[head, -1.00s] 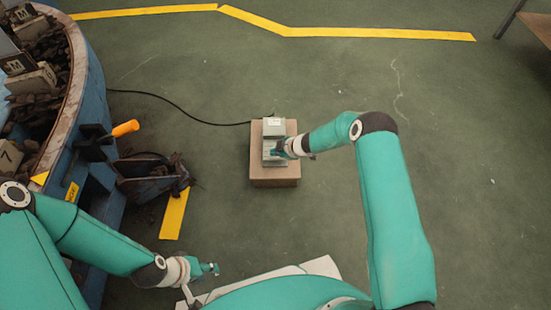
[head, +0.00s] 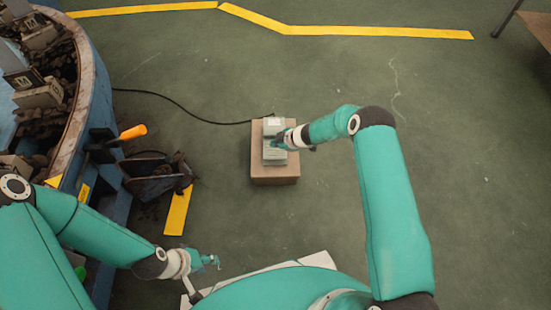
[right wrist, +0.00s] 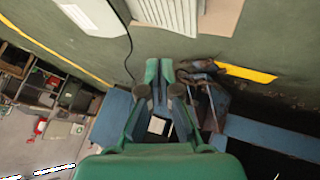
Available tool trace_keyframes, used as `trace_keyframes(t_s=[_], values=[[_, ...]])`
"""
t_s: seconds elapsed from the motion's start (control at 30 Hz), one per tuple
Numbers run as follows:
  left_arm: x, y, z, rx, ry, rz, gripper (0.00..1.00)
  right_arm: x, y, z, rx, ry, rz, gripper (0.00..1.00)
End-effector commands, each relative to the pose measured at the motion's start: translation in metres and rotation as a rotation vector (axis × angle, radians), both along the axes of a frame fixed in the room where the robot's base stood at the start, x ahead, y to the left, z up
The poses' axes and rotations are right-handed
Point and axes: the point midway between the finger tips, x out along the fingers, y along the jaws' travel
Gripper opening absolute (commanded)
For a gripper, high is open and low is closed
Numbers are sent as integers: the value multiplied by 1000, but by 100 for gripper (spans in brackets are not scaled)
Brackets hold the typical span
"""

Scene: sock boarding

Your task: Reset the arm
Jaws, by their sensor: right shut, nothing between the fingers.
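My right gripper (head: 277,143) is in front of the grey device (head: 274,126) that stands on a brown box (head: 275,180) on the floor. In the right wrist view its two green fingertips (right wrist: 166,72) are together with nothing between them. The device shows there as a white ribbed body (right wrist: 165,12) at the top edge. I cannot tell whether the gripper touches the device. My left gripper (head: 212,261) is low in the head view, left of my body and over the floor. Its fingers are too small to read.
A round blue machine (head: 110,135) with a rusty rim, dark socks and pale marked blocks (head: 40,94) fills the left side. An orange handle (head: 133,131) sticks out from it. A black cable (head: 190,112) runs from it to the device.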

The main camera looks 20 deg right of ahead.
Motion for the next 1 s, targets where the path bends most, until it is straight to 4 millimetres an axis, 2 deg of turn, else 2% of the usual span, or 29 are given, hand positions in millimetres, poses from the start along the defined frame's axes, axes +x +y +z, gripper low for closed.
trace_keyframes(t_s=[0.33, 0.47, 0.53, 0.67, 0.8, 1.0], values=[[0, 0, 0, 0, 0, 0, 40, 0, 1, 1, 0, -1, 2, 0], [0, 0, 0, 0, 0, 0, 40, 10, 1, 17, -6, -27, 6, 0], [0, 0, 0, 0, 0, 0, 40, 3, 8, 29, 6, -13, 11, 0], [0, 0, 0, 0, 0, 0, 40, -39, 34, 36, 121, 108, -83, 0], [0, 0, 0, 0, 0, 0, 40, -108, 64, 41, 282, 311, -275, 0], [0, 0, 0, 0, 0, 0, 40, -214, 86, 47, 416, 598, -611, 0]])
